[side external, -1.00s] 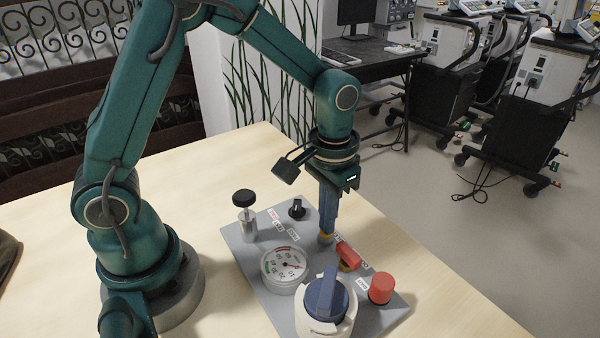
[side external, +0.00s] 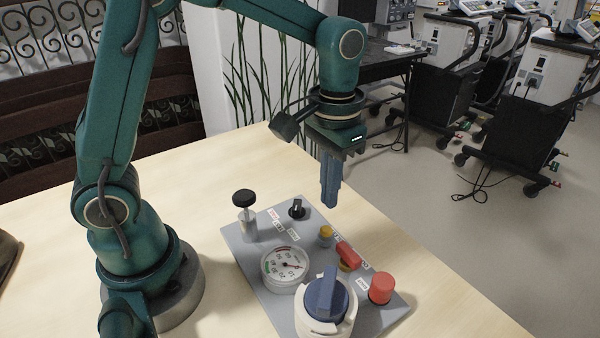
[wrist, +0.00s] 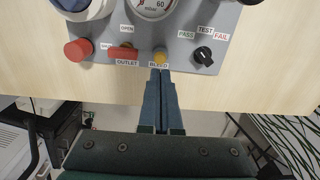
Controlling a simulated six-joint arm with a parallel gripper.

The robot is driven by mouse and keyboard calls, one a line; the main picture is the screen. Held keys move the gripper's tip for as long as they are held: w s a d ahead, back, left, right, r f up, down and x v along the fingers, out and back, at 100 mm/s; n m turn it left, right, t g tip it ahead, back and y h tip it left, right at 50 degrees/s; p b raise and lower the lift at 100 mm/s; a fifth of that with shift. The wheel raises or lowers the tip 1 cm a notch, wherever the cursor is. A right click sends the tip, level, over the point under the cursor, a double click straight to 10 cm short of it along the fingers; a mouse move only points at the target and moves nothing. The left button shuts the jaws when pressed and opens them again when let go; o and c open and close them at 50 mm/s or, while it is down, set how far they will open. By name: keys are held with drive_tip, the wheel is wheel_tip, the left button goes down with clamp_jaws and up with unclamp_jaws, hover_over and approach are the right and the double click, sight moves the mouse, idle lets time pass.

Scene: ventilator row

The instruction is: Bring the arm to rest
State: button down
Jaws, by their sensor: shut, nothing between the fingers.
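My gripper (side external: 330,204) is shut and empty. It hangs in the air above the far edge of the grey control panel (side external: 242,256), fingers pointing down. Below its fingertips is the yellow bleed button (side external: 326,233), with a clear gap in the side view. In the wrist view the shut fingers (wrist: 159,72) point toward the bleed button (wrist: 159,57). Beside it are the red outlet lever (side external: 348,254), the red knob (side external: 381,288) and the black test selector (side external: 297,209).
The panel also carries a round gauge (side external: 286,266), a black-topped plunger (side external: 244,200) and a large blue dial (side external: 326,298). The light wooden table (side external: 200,180) has bare room around the panel. A dark desk (side external: 375,75) and wheeled carts (side external: 515,130) stand on the floor behind.

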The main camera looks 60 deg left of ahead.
drive_tip(key=shift+w+r, duration=0.15)
drive_tip(key=shift+r, duration=0.25)
drive_tip(key=s+a+r+t, duration=0.2)
drive_tip(key=s+r+t, duration=0.1)
drive_tip(key=s+r, duration=0.3)
drive_tip(key=s+a+f+t, duration=0.1)
drive_tip(key=s+t, duration=0.1)
drive_tip(key=s, duration=0.4)
drive_tip(key=shift+f+t, duration=0.15)
drive_tip(key=shift+t, duration=0.15)
drive_tip(key=shift+a, duration=0.1)
idle(1.2)
